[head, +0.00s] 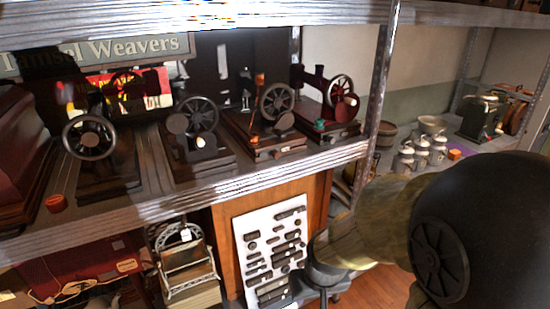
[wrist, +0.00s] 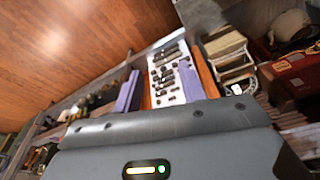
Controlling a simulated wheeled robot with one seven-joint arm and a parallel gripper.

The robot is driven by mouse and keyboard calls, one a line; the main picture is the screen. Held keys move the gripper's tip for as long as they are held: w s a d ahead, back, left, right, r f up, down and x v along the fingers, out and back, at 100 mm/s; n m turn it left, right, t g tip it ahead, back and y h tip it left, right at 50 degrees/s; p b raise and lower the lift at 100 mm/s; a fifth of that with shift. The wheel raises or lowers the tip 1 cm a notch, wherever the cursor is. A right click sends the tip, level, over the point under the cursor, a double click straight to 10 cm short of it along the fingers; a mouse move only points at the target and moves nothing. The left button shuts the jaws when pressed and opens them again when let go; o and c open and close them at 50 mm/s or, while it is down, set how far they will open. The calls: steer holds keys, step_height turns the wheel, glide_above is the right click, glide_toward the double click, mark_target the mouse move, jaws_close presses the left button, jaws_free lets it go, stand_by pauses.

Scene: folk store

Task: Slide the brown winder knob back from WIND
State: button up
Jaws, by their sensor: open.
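Several hand-cranked sewing machines stand in a row on the upper shelf (head: 170,203) in the head view. Small coloured knobs sit on or by their bases: an orange-brown knob (head: 254,139) at the third machine, a teal one (head: 319,125) at the right machine, and a reddish-orange one (head: 57,203) at the far left. I cannot tell which is the brown winder knob, and no WIND marking is readable. My gripper (wrist: 159,88) shows in the wrist view with its two purple fingers apart and nothing held between them. It points toward the lower display board, away from the machines.
A white board of dark parts (head: 270,250) leans below the shelf; it also shows in the wrist view (wrist: 168,75). A metal post (head: 383,85) divides the shelving. A white wire rack (head: 187,262) stands below. Wooden floor (wrist: 70,45) is open at upper left in the wrist view.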

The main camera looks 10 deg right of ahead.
mark_target(278, 156)
steer(key=w+d+r+n+t+y+p, duration=0.15)
steer(key=w+t, duration=0.25)
steer(key=w, duration=0.5)
steer(key=w+d+r+t+p, duration=0.1)
steer(key=w+t+p, duration=0.15)
steer(key=w, duration=0.65)
steer(key=w+d+r+t+y+p, duration=0.2)
steer(key=w+r+t+y, duration=0.2)
steer(key=w+r+t, duration=0.3)
steer(key=shift+d+r+t, duration=0.35)
steer(key=shift+r+t, duration=0.2)
steer(key=shift+w, duration=0.15)
steer(key=p+x, duration=0.6)
steer(key=x, duration=1)
steer(key=shift+w+a, duration=0.1)
steer(key=shift+w, duration=0.15)
steer(key=shift+w+a+f, duration=0.1)
steer(key=shift+w, duration=0.25)
